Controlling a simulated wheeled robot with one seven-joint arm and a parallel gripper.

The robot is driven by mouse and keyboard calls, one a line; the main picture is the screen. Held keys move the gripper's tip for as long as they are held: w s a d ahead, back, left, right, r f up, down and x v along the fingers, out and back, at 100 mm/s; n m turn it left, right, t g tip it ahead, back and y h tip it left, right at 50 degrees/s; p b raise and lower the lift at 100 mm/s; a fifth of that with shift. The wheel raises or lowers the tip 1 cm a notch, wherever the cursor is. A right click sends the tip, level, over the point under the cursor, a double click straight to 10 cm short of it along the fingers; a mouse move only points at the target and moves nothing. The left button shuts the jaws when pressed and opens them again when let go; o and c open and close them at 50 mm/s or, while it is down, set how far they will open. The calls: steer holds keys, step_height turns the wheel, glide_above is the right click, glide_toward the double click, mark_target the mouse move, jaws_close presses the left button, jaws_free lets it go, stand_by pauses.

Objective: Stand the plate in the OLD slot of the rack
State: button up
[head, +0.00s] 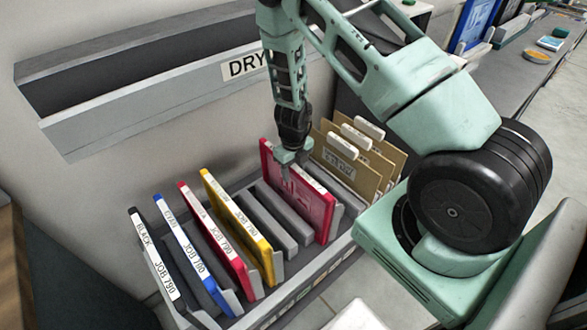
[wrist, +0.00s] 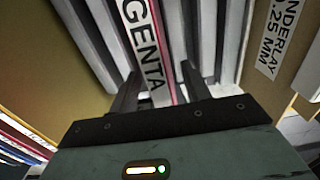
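A magenta plate (head: 302,205) stands upright in the right part of the grey rack (head: 318,280). Its white edge label (wrist: 143,50) reads "...GENTA" in the wrist view. My gripper (head: 286,160) is at the plate's upper edge, pointing down. In the wrist view its two fingers (wrist: 160,72) stand on either side of the plate, with a small gap showing at the right finger; I see no firm grip. The rack's front lettering is too small to read, so I cannot tell which slot is OLD.
Black (head: 155,256), blue (head: 192,258), red (head: 215,240) and yellow (head: 240,225) labelled plates stand at the rack's left. Empty grey slots (head: 272,218) lie between yellow and magenta. Tan folders (head: 345,160) stand right of the magenta plate. A wall tray (head: 150,100) marked "DRY" is behind.

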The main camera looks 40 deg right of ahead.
steer(key=shift+r, duration=0.1)
step_height(320, 180, up, 17)
steer(key=p, duration=0.2)
stand_by(0.4)
steer(key=shift+r, duration=0.2)
step_height(320, 180, up, 5)
steer(key=p, duration=0.6)
steer(key=shift+f, duration=0.1)
